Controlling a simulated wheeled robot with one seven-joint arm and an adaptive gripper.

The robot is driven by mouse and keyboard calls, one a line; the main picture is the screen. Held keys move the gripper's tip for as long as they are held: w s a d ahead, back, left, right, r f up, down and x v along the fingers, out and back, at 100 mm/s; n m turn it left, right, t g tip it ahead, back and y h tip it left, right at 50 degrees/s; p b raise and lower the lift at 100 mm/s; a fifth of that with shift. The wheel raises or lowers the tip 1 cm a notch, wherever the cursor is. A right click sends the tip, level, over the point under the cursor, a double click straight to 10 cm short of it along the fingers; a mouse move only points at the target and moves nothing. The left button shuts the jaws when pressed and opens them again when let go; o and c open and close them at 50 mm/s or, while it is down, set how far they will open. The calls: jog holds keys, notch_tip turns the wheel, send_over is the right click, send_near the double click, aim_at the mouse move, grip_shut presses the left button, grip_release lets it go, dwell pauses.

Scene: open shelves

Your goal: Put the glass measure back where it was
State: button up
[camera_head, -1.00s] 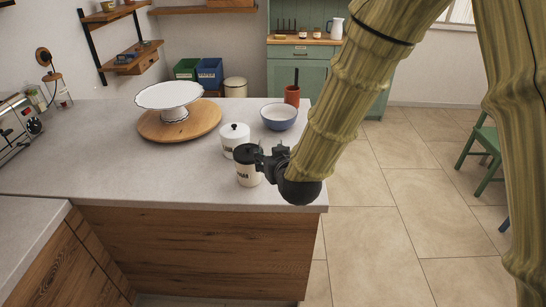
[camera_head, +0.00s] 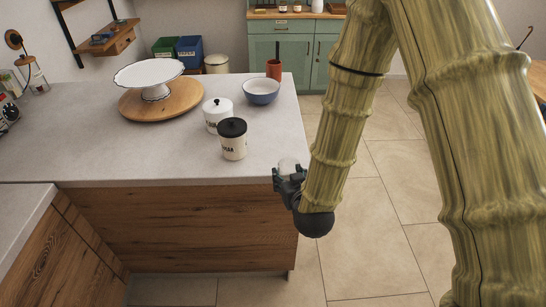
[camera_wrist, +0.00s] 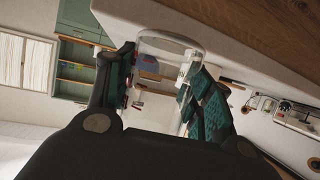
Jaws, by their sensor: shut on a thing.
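The glass measure (camera_wrist: 165,45) is a clear, round-rimmed vessel between the two fingers of my gripper (camera_wrist: 160,85) in the wrist view. In the head view the glass measure (camera_head: 288,165) shows only as a small pale, see-through shape at the top of my gripper (camera_head: 287,181). My gripper is shut on it, at the right front corner of the grey counter (camera_head: 185,150). In the picture it overlaps the counter's edge; I cannot tell its height above it. The lower part of the glass is hidden by the fingers.
A black-lidded canister (camera_head: 233,141), a white-lidded canister (camera_head: 216,117), a blue bowl (camera_head: 261,93) and an orange pot (camera_head: 273,70) stand on the right of the counter. A cake stand (camera_head: 149,75) is on a round wooden board (camera_head: 185,99). The counter's front middle is bare.

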jog(key=s+d+f+m+h, duration=0.1)
jog(key=s+d+f, duration=0.2)
jog(key=d+f, duration=0.2)
jog(key=s+d+f+m+h, duration=0.1)
jog(key=s+d+f, duration=0.2)
jog(key=d+f, duration=0.2)
notch_tip(320, 180, down, 3)
jog(key=shift+s+d+r, duration=0.1)
jog(key=shift+s+d, duration=0.15)
jog(key=shift+d, duration=0.1)
